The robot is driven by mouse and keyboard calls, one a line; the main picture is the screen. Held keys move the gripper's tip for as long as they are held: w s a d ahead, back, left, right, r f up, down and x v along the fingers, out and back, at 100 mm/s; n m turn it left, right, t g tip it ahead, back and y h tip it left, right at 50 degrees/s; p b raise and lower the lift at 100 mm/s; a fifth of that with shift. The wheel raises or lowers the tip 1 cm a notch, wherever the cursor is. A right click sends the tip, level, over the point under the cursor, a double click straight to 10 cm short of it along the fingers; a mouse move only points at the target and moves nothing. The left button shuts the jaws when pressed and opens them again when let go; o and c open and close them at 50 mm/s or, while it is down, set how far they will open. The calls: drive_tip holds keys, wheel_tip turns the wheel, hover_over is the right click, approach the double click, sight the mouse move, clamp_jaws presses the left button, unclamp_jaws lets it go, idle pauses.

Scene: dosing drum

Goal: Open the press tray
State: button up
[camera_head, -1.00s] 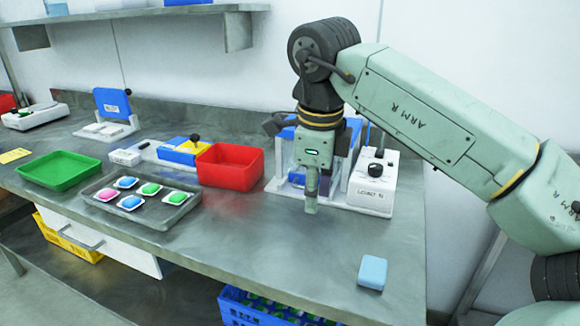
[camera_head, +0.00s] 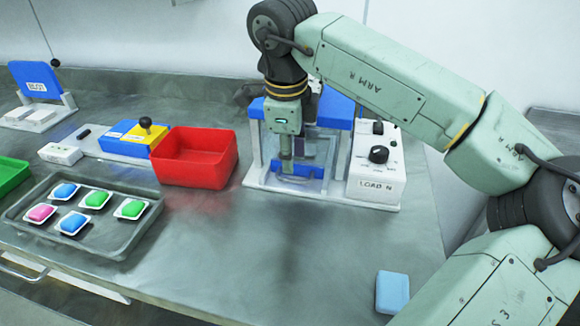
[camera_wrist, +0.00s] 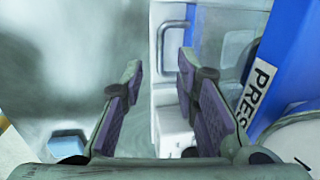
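The press (camera_head: 339,120) has a blue top, white side posts and a clear front panel. Blue shows low inside it (camera_head: 300,171), probably the tray, but I cannot clearly tell its edges. My gripper (camera_head: 287,170) points down at the front of the press and covers part of it. In the wrist view my gripper (camera_wrist: 160,66) has its two fingers apart, with nothing clearly held between them. The blue press part with the letters "PRES" (camera_wrist: 262,88) is right of the fingers. A pale, handle-like loop (camera_wrist: 163,42) lies just beyond the fingertips; I cannot tell whether they touch it.
A white control box (camera_head: 376,182) with black knobs adjoins the press on the right. A red bin (camera_head: 205,178) stands to its left. A grey tray (camera_head: 118,246) holds several coloured pads. A light blue block (camera_head: 392,292) lies at the front right. The counter's front middle is clear.

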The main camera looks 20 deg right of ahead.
sight(291, 180)
drive_tip(key=shift+w+d+f+p, duration=0.15)
drive_tip(key=shift+w+f+p, duration=0.1)
drive_tip(key=shift+f, duration=1.15)
drive_tip(key=shift+w+d+f+p, duration=0.1)
drive_tip(key=shift+w+f, duration=0.1)
drive_tip(key=shift+f, duration=1.15)
drive_tip(key=shift+c, duration=0.4)
clamp_jaws()
